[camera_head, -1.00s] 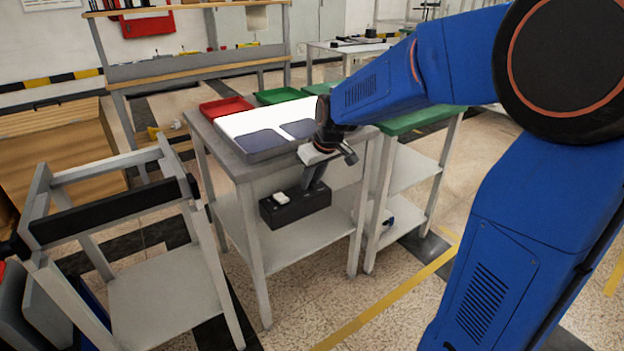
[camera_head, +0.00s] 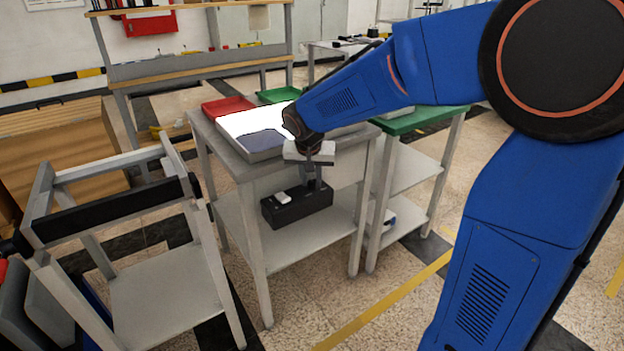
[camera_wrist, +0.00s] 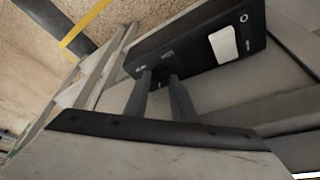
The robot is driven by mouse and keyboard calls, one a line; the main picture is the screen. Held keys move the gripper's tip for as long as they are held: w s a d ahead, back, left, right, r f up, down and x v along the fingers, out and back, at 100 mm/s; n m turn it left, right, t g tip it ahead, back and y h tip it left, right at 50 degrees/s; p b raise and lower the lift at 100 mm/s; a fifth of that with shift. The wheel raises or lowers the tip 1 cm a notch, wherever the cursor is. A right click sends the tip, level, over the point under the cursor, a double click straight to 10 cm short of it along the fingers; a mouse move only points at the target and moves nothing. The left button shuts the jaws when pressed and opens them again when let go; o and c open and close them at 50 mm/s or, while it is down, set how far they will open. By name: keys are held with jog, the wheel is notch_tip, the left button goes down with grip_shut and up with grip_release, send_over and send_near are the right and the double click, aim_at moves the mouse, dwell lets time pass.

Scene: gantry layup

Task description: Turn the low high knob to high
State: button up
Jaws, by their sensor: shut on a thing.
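A dark control box (camera_head: 290,209) is mounted low at the front of the grey bench, with a white piece (camera_head: 283,197) on its left part. In the wrist view the box (camera_wrist: 205,60) crosses the upper middle, with the white piece (camera_wrist: 223,45) and small unreadable labels. My gripper (camera_head: 313,186) reaches down to the box's right part. In the wrist view its two fingers (camera_wrist: 159,76) are shut on the low high knob, a small dark piece on the box face. The fingers mostly hide the knob, and its setting cannot be read.
The grey bench (camera_head: 238,166) carries a lit white panel (camera_head: 245,125) and a red tray (camera_head: 226,107). A green-topped table (camera_head: 430,118) stands close on the right. A grey frame stand (camera_head: 150,285) is at the left. Floor in front is clear.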

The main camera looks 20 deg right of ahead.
jog(key=shift+m, duration=0.6)
jog(key=shift+f, duration=0.1)
jog(key=o, duration=0.7)
jog(key=shift+o, duration=0.2)
jog(key=v, duration=1.7)
jog(key=shift+a+r, duration=0.25)
jog(key=shift+a, duration=0.2)
jog(key=shift+o, duration=0.4)
jog(key=shift+w, duration=0.15)
